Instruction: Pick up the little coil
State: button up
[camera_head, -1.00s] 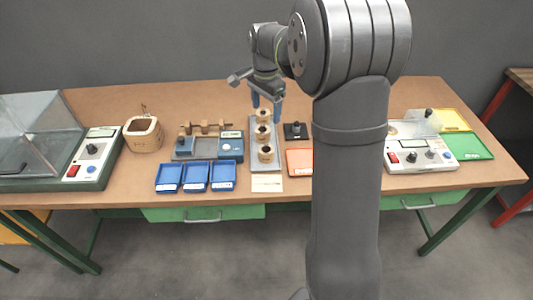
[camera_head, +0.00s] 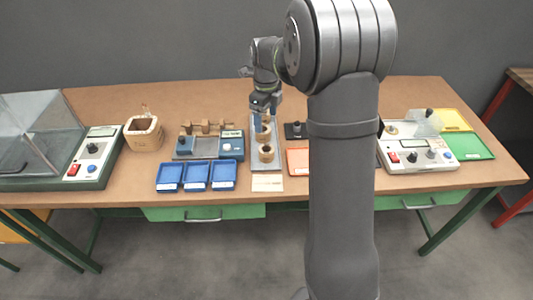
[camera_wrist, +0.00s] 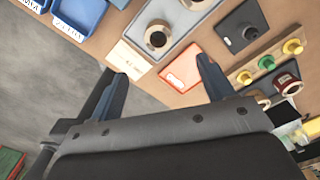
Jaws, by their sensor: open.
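Several small coils with tan ends stand in a row on a grey tray (camera_head: 257,166). The front coil (camera_head: 266,153) is fully visible in the head view; it also shows in the wrist view (camera_wrist: 157,38), upright with a dark ring around its hole. The middle coil (camera_head: 263,132) is partly covered by my gripper (camera_head: 266,112). The far coil is mostly hidden behind the gripper.
Blue bins (camera_head: 196,177) lie left of the tray, with a blue-grey winding device (camera_head: 230,146) behind them. A small black block (camera_head: 295,130) and an orange plate (camera_head: 298,161) are on the right. A paper label (camera_head: 267,183) lies in front. A wooden pot (camera_head: 144,135) stands farther left.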

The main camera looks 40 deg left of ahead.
send_over(267, 148)
jog(key=s, duration=0.1)
jog(key=f, duration=0.8)
jog(key=shift+d+f, duration=0.3)
jog(key=shift+s+d+f, duration=0.1)
jog(key=shift+d+f, duration=0.05)
jog(key=shift+f, duration=1.2)
jog(key=shift+s+d+f, duration=0.1)
jog(key=shift+f, duration=1.2)
jog(key=c, duration=1.1)
jog(key=shift+r, duration=0.1)
